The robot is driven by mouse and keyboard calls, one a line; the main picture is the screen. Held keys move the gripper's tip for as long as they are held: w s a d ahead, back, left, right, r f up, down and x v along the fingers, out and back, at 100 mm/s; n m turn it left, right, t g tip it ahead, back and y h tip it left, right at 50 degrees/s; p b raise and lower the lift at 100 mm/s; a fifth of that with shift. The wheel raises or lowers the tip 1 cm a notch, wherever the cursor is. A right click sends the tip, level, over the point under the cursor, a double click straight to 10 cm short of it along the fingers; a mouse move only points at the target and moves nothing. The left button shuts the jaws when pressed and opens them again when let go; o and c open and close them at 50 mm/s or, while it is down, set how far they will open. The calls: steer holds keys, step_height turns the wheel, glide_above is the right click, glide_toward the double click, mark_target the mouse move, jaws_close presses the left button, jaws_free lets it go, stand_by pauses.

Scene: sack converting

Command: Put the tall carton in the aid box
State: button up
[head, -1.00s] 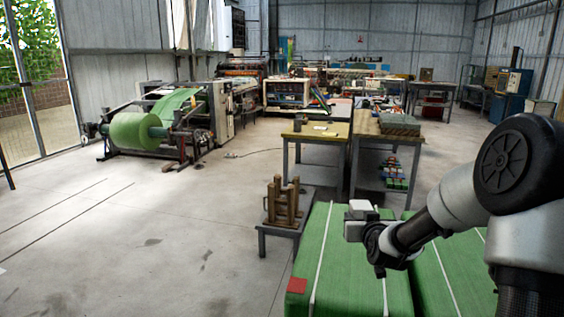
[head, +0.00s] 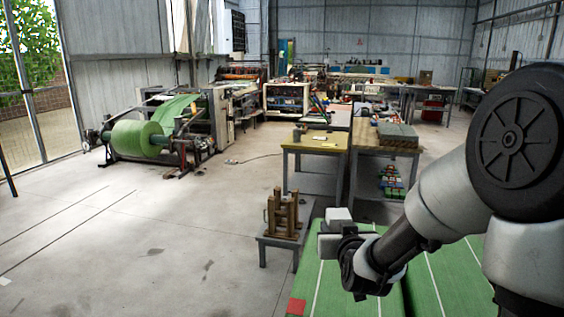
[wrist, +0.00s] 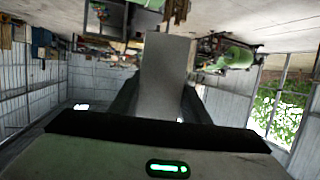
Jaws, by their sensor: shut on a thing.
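My gripper (wrist: 160,105) is shut on a tall, plain grey block, which looks like the tall carton (wrist: 165,72). In the wrist view the carton stands out lengthwise between the two dark fingers. In the head view my pale gripper (head: 328,240) is above the green strapped bales, and I cannot clearly tell the carton from the hand there. I cannot make out an aid box in either view.
Green bales (head: 452,275) with white straps lie below my arm. A low table (head: 279,233) carries a wooden stand (head: 283,210). Behind are a yellow-topped table (head: 318,141) and a table with grey stacks (head: 397,135). The floor (head: 150,240) at left is clear.

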mark_target(340, 218)
step_height(340, 218, up, 4)
steer(key=shift+f+p, duration=0.1)
steer(key=shift+p, duration=1.05)
steer(key=s+f, duration=0.3)
steer(key=f, duration=0.3)
steer(key=s+f, duration=0.3)
steer(key=f, duration=0.4)
steer(key=shift+s, duration=0.35)
steer(key=shift+a+f, duration=0.1)
